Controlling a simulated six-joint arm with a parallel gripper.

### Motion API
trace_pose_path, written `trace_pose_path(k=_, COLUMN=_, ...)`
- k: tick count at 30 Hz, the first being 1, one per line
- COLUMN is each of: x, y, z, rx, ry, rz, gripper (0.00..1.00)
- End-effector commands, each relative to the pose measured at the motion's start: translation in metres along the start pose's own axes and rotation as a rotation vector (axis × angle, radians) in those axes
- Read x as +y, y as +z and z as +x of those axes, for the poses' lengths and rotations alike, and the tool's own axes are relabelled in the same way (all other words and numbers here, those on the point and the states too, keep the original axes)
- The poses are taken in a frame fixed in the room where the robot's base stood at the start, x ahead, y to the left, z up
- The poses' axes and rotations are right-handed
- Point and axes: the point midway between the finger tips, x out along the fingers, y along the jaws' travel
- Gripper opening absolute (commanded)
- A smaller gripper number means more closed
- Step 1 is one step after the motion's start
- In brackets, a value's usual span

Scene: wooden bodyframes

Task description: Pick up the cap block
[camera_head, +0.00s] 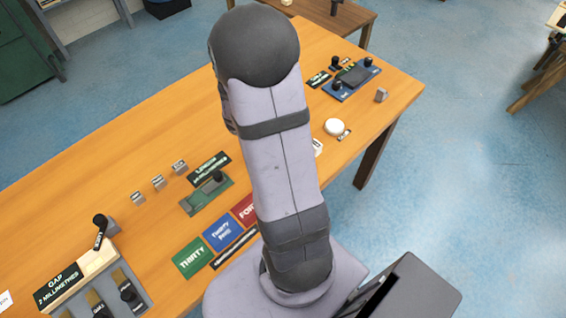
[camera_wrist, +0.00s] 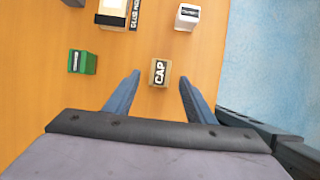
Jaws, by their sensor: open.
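In the wrist view, the cap block (camera_wrist: 154,82) is a small tan block with a black label reading CAP. It stands on the orange wooden table (camera_wrist: 60,115). My gripper (camera_wrist: 159,79) is open, with one blue finger to the left of the block and one to the right. The block shows between the fingertips, with a gap on each side. I cannot tell how far the fingers are above the table. In the head view my arm covers the middle of the scene, and my gripper is hidden. I cannot pick out the cap block for certain there.
In the wrist view, a green block (camera_wrist: 83,62) stands left of the cap block, and a white block (camera_wrist: 187,17) stands beyond it. The table's edge runs close on the right. In the head view, coloured cards, a green tray (camera_head: 197,203) and small blocks stand on the table.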

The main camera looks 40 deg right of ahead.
Motion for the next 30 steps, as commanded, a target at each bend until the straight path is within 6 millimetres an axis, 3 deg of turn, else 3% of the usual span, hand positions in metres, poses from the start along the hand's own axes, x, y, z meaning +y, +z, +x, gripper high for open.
trace_pose_path(k=7, x=-0.001, y=-0.001, z=0.033, rx=0.001, ry=-0.003, rz=0.001, gripper=0.5)
trace_pose_path(k=17, x=0.0, y=0.0, z=0.038, rx=0.0, ry=0.0, rz=0.001, gripper=0.5)
trace_pose_path(k=18, x=0.0, y=0.0, z=0.038, rx=0.0, ry=0.0, rz=0.001, gripper=0.48)
trace_pose_path(k=23, x=0.0, y=0.0, z=0.038, rx=0.0, ry=0.0, rz=0.001, gripper=0.09)
trace_pose_path(k=30, x=0.0, y=0.0, z=0.038, rx=0.0, ry=0.0, rz=0.0, gripper=0.06)
